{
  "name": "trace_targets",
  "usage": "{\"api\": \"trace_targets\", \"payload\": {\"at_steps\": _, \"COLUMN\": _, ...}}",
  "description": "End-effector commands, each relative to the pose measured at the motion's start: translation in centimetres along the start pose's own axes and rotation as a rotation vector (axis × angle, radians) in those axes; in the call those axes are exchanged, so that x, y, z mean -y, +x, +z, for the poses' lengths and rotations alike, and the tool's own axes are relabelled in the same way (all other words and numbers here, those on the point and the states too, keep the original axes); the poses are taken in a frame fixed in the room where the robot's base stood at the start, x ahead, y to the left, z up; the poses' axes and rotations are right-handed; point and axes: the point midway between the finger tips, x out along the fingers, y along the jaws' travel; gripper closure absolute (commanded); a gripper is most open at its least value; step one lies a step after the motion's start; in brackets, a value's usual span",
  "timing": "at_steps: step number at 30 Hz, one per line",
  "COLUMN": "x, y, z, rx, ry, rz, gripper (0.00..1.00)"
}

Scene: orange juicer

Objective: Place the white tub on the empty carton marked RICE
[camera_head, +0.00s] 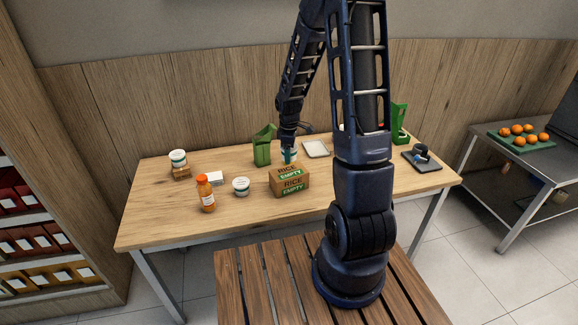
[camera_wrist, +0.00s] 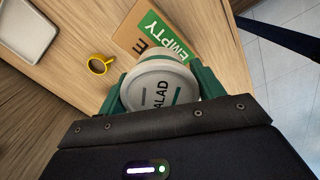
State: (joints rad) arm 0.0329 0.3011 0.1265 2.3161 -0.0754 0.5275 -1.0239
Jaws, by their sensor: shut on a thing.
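My gripper (camera_head: 289,147) is shut on a white tub (camera_wrist: 158,88) with a grey-white lid marked "SALAD". In the wrist view the green fingers sit on both sides of the tub. The carton stands on the wooden table. In the wrist view the tub covers part of the carton (camera_wrist: 140,22), whose EMPTY label shows beside it. I cannot tell whether tub and carton touch.
Another white tub (camera_head: 241,187) and an orange bottle (camera_head: 206,193) stand left of the carton. A further tub (camera_head: 178,158) sits on a small box. A green holder (camera_head: 263,146) stands behind the carton. A yellow ring-like item (camera_wrist: 101,65) and white tray (camera_head: 316,149) lie nearby.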

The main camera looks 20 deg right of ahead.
Motion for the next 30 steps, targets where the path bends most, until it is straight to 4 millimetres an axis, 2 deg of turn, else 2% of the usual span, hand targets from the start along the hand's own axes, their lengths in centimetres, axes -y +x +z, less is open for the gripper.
{"api": "trace_targets", "payload": {"at_steps": 3, "x": 0.0, "y": 1.8, "z": -0.1, "rx": 0.0, "ry": -0.002, "rz": -0.001, "gripper": 0.6}}
{"api": "trace_targets", "payload": {"at_steps": 11, "x": 0.0, "y": 3.1, "z": 0.0, "rx": 0.0, "ry": -0.001, "rz": 0.001, "gripper": 0.6}}
{"api": "trace_targets", "payload": {"at_steps": 20, "x": 0.0, "y": 6.3, "z": -0.1, "rx": 0.001, "ry": -0.002, "rz": -0.001, "gripper": 0.6}}
{"api": "trace_targets", "payload": {"at_steps": 30, "x": 0.0, "y": 6.6, "z": 0.0, "rx": 0.0, "ry": -0.001, "rz": 0.001, "gripper": 0.6}}
